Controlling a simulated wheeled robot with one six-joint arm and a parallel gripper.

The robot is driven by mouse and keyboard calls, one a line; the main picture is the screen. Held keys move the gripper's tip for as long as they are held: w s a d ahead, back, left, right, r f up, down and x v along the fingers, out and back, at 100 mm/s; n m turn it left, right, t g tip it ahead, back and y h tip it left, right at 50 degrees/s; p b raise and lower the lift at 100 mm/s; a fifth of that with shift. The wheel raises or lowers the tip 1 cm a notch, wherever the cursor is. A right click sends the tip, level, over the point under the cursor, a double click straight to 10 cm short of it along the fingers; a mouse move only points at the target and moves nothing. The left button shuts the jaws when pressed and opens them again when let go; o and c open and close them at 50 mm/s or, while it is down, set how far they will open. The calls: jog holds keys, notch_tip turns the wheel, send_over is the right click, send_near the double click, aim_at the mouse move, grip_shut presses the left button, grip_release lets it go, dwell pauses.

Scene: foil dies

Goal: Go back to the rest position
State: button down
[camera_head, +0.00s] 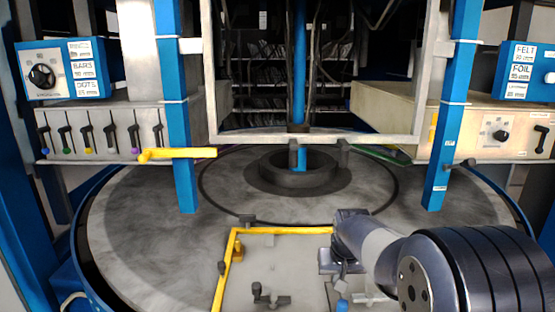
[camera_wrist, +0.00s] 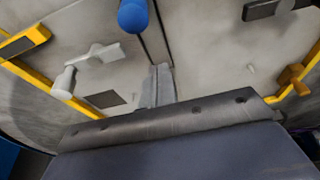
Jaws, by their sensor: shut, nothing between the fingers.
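My gripper (camera_wrist: 158,78) shows in the wrist view as a pair of narrow grey fingers, shut together with nothing between them. It is over the grey plate with the yellow edging. In the head view my arm reaches in from the lower right, and the hand (camera_head: 338,264) is above the plate's right part; the fingertips are hard to make out there. A blue knob (camera_wrist: 132,14) is just beyond the fingers in the wrist view, and it also shows at the bottom of the head view (camera_head: 342,305). I cannot tell whether the fingers touch anything.
A pale handle-like clamp (camera_wrist: 88,66) lies left of the fingers. Yellow edging (camera_head: 228,262) bounds the plate, with a dark clamp (camera_head: 270,297) on it. A round grey turntable (camera_head: 145,235) surrounds it. Blue posts (camera_head: 184,150) and a yellow bar (camera_head: 180,153) stand behind.

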jog(key=shift+s+f+t+b, duration=0.3)
jog(key=shift+s+b, duration=0.05)
jog(key=shift+b, duration=0.45)
jog(key=v, duration=0.8)
jog(key=shift+s+r, duration=0.15)
jog(key=shift+r, duration=0.1)
jog(key=shift+f, duration=0.15)
